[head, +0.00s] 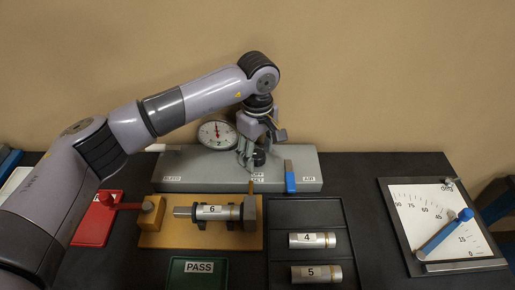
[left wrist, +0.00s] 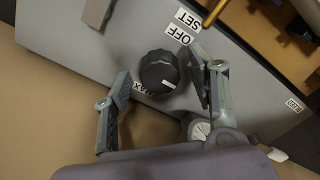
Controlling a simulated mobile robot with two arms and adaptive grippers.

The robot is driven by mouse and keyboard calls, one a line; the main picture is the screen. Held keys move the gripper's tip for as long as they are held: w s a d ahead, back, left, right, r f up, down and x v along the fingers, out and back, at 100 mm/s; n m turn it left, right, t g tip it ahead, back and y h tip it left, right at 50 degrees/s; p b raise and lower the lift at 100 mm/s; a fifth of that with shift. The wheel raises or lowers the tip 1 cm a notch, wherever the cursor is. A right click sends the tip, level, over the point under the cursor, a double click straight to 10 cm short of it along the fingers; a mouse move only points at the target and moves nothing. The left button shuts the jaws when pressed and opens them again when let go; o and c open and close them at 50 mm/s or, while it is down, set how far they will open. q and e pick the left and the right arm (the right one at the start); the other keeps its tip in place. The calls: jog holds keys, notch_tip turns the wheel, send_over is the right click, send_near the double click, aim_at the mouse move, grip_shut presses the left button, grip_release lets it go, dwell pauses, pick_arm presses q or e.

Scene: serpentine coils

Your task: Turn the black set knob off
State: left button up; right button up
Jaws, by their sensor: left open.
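The black knob (left wrist: 158,73) sits on the sloped grey panel (left wrist: 70,45), with a white mark on its lower right side in the left wrist view. The labels SET (left wrist: 187,18) and OFF (left wrist: 178,35) are above the knob in that view; a partly covered MAX label (left wrist: 142,90) is below. My left gripper (left wrist: 160,68) is open, with one finger on either side of the knob; contact cannot be told. In the head view the left gripper (head: 257,150) is over the panel's middle and partly hides the knob (head: 259,158). My right gripper is not seen.
A blue lever (head: 290,177) is close on the right. In front are a wooden fixture (head: 158,239) holding cylinder 6 (head: 217,212) and a black tray (head: 306,213) with cylinders 4 and 5.

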pick_arm(q)
jog(key=shift+c, duration=0.2)
jog(key=c, duration=1.1)
